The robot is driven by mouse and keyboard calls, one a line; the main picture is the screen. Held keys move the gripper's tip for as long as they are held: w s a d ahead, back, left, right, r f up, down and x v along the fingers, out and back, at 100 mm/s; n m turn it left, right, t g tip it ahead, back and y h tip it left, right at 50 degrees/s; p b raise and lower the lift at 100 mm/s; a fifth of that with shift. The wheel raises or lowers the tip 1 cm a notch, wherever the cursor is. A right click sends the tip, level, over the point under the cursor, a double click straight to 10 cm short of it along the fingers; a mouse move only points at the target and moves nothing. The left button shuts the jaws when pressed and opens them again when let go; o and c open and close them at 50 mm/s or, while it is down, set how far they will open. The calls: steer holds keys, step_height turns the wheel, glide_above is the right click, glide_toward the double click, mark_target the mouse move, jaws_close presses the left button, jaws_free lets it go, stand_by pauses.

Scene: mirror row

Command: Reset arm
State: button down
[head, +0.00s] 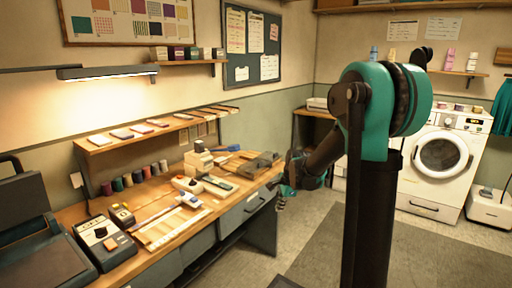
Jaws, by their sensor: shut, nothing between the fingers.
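My arm rises in the right half of the head view, with a teal and black joint on a dark column. Its forearm reaches left and down towards the right end of the workbench (146,262). My gripper (281,203) is small and dark at the end of the arm, just off the bench's right end and pointing down. It is shut and holds nothing that I can see. Part of the wrist is hidden behind the forearm.
The bench carries a black control box (104,243), a wooden tray (172,228), thread spools (137,176) and small tools. A shelf (160,130) runs above it. A white washing machine (438,160) stands at the back right. The floor mat (310,255) is clear.

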steer(key=s+d+f+n, duration=0.1)
steer(key=s+d+n, duration=0.2)
steer(key=s, duration=0.6)
steer(key=s+d+f+n+h, duration=0.1)
steer(key=s+d+f+n, duration=0.1)
steer(key=s+n, duration=0.5)
steer(key=s+d+f+n+h, duration=0.1)
steer(key=s+d+n, duration=0.3)
steer(key=s, duration=0.7)
steer(key=shift+s+d+f+n+t, duration=0.15)
steer(key=shift+d+n+t, duration=0.2)
steer(key=shift+n, duration=0.45)
